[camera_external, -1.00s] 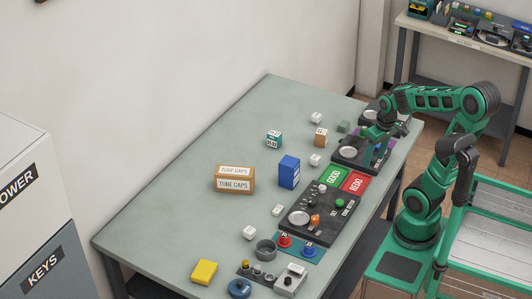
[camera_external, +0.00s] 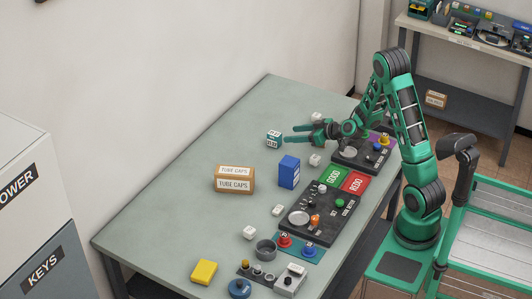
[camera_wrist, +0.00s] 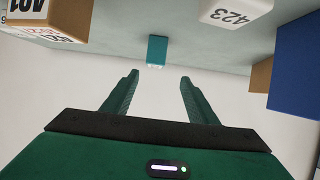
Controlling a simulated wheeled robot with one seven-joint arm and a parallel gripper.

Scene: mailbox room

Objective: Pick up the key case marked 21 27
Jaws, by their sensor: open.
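A small teal case with a white marked face (camera_external: 274,139) stands on the table's far half. I take it for the key case, but its marking is too small to read surely. It also shows as a teal block (camera_wrist: 157,48) in the wrist view, ahead of the fingertips and roughly centred between them. My gripper (camera_external: 289,134) is open and empty, reaching low over the table toward the wall, its fingertips just right of the case. Both fingers (camera_wrist: 160,77) show spread in the wrist view, with nothing between them.
A white cube marked 423 (camera_wrist: 228,14) and a tan block marked 401 (camera_wrist: 38,28) are near my gripper. A blue box (camera_external: 289,172) and a Tube Caps box (camera_external: 234,179) stand nearer the camera. Control panels (camera_external: 318,218) line the right edge. Table left of the case is clear.

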